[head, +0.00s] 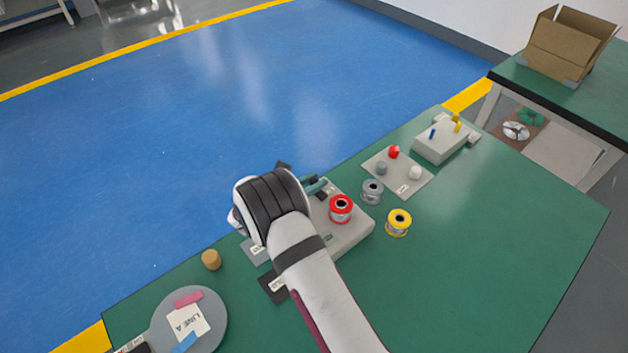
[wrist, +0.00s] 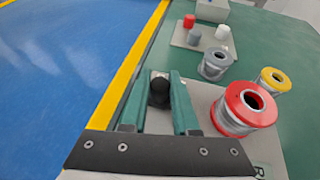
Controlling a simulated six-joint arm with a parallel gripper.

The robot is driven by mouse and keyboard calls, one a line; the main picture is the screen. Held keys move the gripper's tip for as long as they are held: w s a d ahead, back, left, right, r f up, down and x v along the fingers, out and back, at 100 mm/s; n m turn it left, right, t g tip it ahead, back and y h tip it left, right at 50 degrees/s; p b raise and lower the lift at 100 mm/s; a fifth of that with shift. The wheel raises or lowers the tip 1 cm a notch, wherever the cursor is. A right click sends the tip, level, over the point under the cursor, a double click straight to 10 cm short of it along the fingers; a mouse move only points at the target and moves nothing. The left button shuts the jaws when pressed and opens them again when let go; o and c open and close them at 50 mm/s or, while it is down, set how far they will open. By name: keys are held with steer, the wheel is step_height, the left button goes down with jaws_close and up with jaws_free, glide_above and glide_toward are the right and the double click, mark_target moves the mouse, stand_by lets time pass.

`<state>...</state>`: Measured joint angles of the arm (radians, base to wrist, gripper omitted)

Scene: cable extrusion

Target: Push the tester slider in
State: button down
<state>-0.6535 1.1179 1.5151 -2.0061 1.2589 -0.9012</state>
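My gripper (wrist: 158,80) has two green fingers, which reach over a grey base plate (wrist: 200,92) in the wrist view. A black knob (wrist: 159,92), which looks like the slider's handle, stands between the fingers near their tips. The fingers are apart with the knob filling most of the gap; whether they press on it I cannot tell. In the head view, the grey base (head: 348,238) lies beside my gripper (head: 316,186), with a red spool (head: 341,209) on it. My wrist hides much of the base and the knob there.
A grey spool (head: 372,191) and a yellow spool (head: 398,222) stand right of the base. Behind are a plate with pegs (head: 405,187) and a grey box (head: 441,146). A cork-coloured cylinder (head: 211,259) and a round disc (head: 217,318) are at left. The right green tabletop is clear.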

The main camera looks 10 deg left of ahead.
mark_target(322, 195)
steer(key=shift+s+d, duration=1.1)
steer(key=c, duration=0.7)
jaws_free()
steer(key=v, duration=1.5)
steer(key=shift+s+a+r, duration=0.1)
steer(key=shift+s+a, duration=0.2)
